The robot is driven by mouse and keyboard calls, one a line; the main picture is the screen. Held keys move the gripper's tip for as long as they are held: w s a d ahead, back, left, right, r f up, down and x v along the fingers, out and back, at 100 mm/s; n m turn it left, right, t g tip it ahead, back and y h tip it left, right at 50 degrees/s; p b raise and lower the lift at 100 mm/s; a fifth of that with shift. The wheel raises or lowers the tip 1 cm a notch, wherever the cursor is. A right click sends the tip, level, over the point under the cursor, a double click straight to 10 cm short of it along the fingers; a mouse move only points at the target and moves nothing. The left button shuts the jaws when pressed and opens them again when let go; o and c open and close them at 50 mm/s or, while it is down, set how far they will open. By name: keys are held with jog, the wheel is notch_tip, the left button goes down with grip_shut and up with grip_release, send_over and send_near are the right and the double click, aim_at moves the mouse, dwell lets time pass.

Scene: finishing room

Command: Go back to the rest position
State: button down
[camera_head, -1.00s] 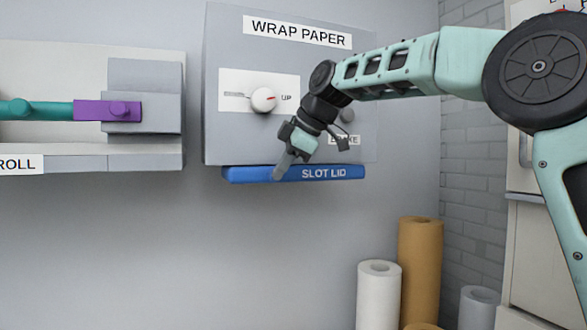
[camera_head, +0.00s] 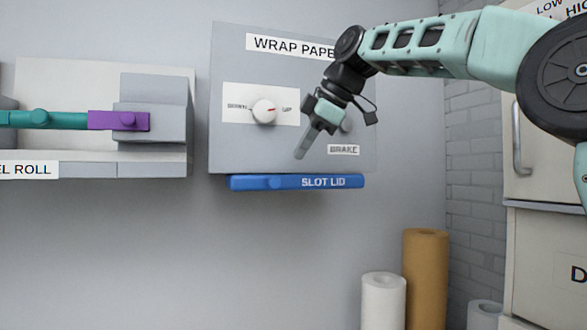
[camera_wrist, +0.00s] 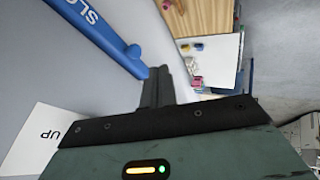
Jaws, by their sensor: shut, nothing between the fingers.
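My gripper (camera_head: 301,154) is shut and empty in the head view, in front of the grey WRAP PAPER panel (camera_head: 232,125). Its fingers point down and left, with their tips a little above the blue SLOT LID bar (camera_head: 350,182) in the picture. In the wrist view, the shut fingers (camera_wrist: 158,72) show at the middle, with the blue bar (camera_wrist: 95,32) and its round knob to their upper left. I see no contact between fingers and bar. My arm hides part of the panel's upper right.
A purple-and-teal bar (camera_head: 70,120) sits on a fixture at the left. White (camera_head: 383,305) and brown (camera_head: 425,285) rolls stand below right. A cabinet (camera_head: 540,250) stands at the right edge. The wall below the slot lid is clear.

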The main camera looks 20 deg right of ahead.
jog(key=s+a+f+m+g+b, duration=0.15)
jog(key=s+a+f, duration=0.25)
jog(key=f, duration=0.5)
jog(key=s+a+f+m+g+h+b, duration=0.1)
jog(key=s+a+f+b, duration=0.1)
jog(key=s+a+f, duration=0.45)
jog(key=s+a+f+m+g+b, duration=0.1)
jog(key=s+a+f+m, duration=0.15)
jog(key=f, duration=0.75)
jog(key=s+d+f+m+g+h+b, duration=0.1)
jog(key=s+d+f, duration=0.1)
jog(key=s+f, duration=0.9)
jog(key=s+d+f+m+g+h+b, duration=0.1)
jog(key=s+d+f+m+b, duration=0.1)
jog(key=s+f, duration=0.9)
jog(key=shift+d+f+h, duration=0.4)
jog(key=shift+d+f, duration=0.25)
jog(key=shift+g, duration=0.25)
